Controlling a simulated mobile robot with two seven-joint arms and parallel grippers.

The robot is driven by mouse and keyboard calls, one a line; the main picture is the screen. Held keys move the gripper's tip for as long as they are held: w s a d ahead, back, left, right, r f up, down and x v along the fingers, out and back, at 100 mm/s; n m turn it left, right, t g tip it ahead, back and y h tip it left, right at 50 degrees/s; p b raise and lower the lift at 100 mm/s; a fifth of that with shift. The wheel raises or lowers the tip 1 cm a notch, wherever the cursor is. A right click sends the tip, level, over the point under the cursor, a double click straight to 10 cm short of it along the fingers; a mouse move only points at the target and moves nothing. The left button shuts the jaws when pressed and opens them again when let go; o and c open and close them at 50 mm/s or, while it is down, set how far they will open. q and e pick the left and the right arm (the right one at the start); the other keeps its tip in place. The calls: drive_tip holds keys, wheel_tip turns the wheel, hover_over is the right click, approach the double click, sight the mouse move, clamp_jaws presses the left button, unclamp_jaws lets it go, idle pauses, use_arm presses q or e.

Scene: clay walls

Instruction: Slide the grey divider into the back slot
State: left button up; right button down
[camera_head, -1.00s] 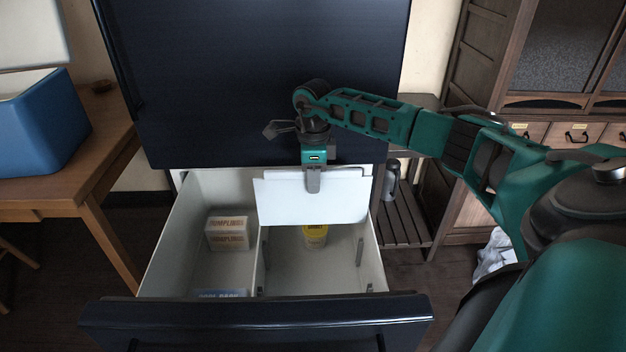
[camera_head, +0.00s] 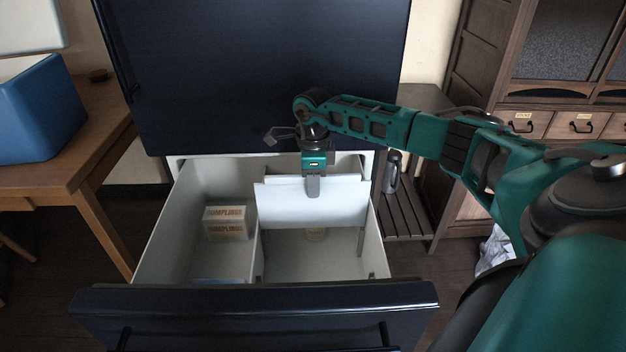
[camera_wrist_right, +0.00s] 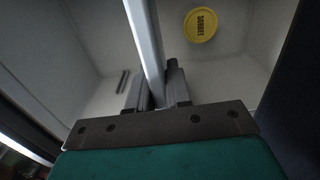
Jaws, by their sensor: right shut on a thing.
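The grey divider (camera_head: 300,207), a pale flat panel, stands roughly upright over the right compartment of the open drawer (camera_head: 153,245). My right gripper (camera_head: 312,188) is shut on its top edge near the middle, fingers pointing down. In the right wrist view the divider (camera_wrist_right: 145,40) shows edge-on between the fingers (camera_wrist_right: 155,95). A slot rail (camera_head: 360,242) shows on the drawer's right side, near the divider's lower right corner. The back slot cannot be made out behind the panel, so I cannot tell whether the divider is in it. My left gripper is not in view.
A sorbet tub with a yellow lid (camera_wrist_right: 201,25) stands in the right compartment, mostly hidden in the head view. Dumplings boxes (camera_head: 226,223) stand in the left compartment. The dark freezer door (camera_head: 230,80) is behind the arm. A flask (camera_head: 391,172) stands on the slatted shelf at right.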

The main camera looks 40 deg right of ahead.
drive_tip(key=shift+f, duration=0.2)
use_arm(q)
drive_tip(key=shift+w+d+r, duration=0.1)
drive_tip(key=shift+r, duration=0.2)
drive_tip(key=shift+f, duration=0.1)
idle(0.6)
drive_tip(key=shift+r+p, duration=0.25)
drive_tip(key=shift+p, duration=0.1)
idle(0.4)
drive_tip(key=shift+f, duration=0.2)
use_arm(e)
drive_tip(key=shift+f, duration=0.2)
